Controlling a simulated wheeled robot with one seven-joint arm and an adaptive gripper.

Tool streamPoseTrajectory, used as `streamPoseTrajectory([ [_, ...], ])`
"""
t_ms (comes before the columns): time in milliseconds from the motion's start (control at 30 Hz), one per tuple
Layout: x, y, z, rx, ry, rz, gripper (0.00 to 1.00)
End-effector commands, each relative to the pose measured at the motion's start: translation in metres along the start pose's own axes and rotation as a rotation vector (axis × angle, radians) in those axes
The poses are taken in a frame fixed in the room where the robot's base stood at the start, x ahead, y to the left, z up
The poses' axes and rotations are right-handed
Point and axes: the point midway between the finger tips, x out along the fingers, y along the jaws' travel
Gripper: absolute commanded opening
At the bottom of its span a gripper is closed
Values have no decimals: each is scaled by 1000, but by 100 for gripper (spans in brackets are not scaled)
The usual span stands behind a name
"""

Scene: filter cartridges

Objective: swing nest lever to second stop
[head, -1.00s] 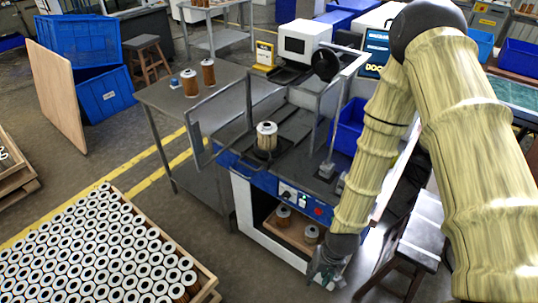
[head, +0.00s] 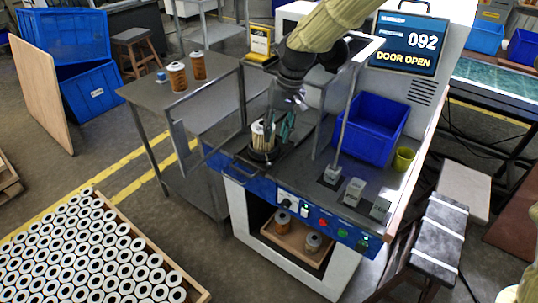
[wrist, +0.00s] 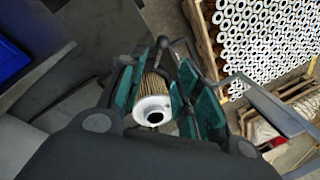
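A pleated filter cartridge with a white cap (head: 257,135) stands upright in the dark round nest (head: 262,155) on the machine's deck. My gripper (head: 280,125) is low over the deck, close beside the cartridge on its right in the head view. In the wrist view its teal fingers (wrist: 158,95) are apart, with the cartridge (wrist: 153,100) showing in the gap; I cannot tell whether they touch it. A dark bar with a rounded end (wrist: 163,42) shows just beyond the cartridge and may be the nest lever. In the head view my gripper hides that area.
The machine's open door frame (head: 205,125) stands left of the nest. A blue bin (head: 368,130) and a post (head: 343,120) stand to the right. The screen (head: 408,45) reads "092 DOOR OPEN". Two cartridges (head: 187,72) stand on the side table.

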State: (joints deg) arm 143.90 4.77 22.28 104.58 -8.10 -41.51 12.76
Motion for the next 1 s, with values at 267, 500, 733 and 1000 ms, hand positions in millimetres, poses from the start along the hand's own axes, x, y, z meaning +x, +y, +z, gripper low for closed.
streamPoseTrajectory([
  [267, 21, -1, 0, -3, -4, 2, 33],
  [500, 61, -1, 0, -2, -4, 1, 33],
  [733, 91, -1, 0, -2, -3, 2, 33],
  [1000, 104, -1, 0, -2, 0, 1, 33],
])
